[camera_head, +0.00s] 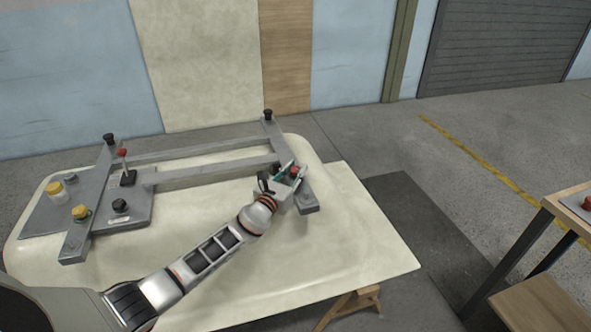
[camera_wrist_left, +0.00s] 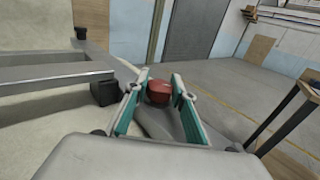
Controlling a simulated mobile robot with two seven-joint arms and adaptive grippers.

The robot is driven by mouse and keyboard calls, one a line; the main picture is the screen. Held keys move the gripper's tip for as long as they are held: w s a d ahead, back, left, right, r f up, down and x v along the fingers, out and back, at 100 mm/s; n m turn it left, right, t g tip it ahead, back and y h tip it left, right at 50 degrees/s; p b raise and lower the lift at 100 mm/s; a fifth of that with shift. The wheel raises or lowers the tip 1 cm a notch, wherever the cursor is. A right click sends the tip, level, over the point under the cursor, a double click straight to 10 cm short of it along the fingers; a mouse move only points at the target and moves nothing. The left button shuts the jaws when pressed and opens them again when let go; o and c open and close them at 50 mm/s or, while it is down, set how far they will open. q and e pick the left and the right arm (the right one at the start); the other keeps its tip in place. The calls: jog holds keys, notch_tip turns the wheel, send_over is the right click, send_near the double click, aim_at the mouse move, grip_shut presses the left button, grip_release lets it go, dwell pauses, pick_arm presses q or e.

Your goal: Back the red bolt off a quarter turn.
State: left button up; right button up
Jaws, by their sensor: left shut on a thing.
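The red bolt (camera_head: 295,171) sits on the right-hand grey bar of the frame, near its front end. In the left wrist view its red head (camera_wrist_left: 158,91) is between the two teal-lined fingers. My left gripper (camera_head: 286,171) reaches in from the front left and is shut on the bolt head. It also shows in the wrist view (camera_wrist_left: 157,98). The bolt's shank and thread are hidden. My right gripper is in neither view.
The grey frame (camera_head: 210,178) lies on a cream shell (camera_head: 345,235). A wooden table (camera_head: 562,200) is at the right. Floor between is clear.

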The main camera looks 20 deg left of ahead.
pick_arm(q)
jog(key=o, duration=1.1)
jog(key=shift+w+r, duration=0.1)
jog(key=shift+r, duration=0.2)
jog(key=shift+f, duration=0.15)
jog(key=shift+f, duration=0.1)
jog(key=shift+s+f, duration=0.1)
jog(key=shift+s, duration=0.5)
jog(key=s, duration=0.3)
jog(key=s+a, duration=0.1)
jog(key=s, duration=0.3)
jog(key=s+a, duration=0.1)
jog(key=s, duration=0.2)
jog(key=shift+s, duration=0.4)
